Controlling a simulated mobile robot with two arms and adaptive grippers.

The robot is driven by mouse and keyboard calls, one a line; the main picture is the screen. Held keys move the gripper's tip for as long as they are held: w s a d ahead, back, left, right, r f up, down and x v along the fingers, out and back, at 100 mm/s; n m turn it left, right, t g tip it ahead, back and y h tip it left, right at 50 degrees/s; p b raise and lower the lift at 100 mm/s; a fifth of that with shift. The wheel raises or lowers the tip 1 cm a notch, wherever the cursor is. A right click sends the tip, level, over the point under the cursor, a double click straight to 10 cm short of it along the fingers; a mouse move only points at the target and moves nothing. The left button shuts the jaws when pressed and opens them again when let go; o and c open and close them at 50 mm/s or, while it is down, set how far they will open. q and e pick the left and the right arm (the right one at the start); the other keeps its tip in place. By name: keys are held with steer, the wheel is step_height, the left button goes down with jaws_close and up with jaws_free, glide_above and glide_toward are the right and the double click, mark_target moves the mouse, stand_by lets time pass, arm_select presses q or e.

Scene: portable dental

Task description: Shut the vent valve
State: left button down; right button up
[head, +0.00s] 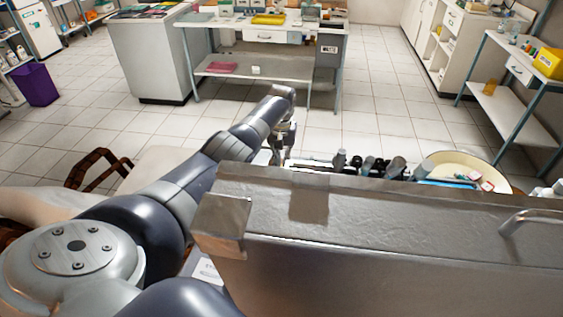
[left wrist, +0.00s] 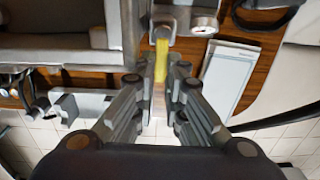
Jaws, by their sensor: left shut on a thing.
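My left arm reaches out from the left in the head view, past the metal case (head: 390,230). My left gripper (head: 280,150) is at its far end, beyond the case's left end, partly hidden by the case edge. In the left wrist view my left gripper (left wrist: 160,85) is shut on a narrow yellow lever (left wrist: 161,62), which I take as the vent valve's handle. The lever runs between the fingers from a metal fitting (left wrist: 163,24) above. My right gripper is not in view.
Several dental handpieces (head: 375,165) stand behind the case, with a cream bowl (head: 450,163) to their right. In the left wrist view, a white panel (left wrist: 230,75) lies on a wooden surface right of the gripper, and a grey bracket (left wrist: 85,105) sits left. Tiled floor lies beyond.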

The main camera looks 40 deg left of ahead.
arm_select(q)
steer(key=c, duration=1.7)
jaws_free()
steer(key=shift+o, duration=0.2)
steer(key=shift+r, duration=0.1)
step_height(320, 180, up, 12)
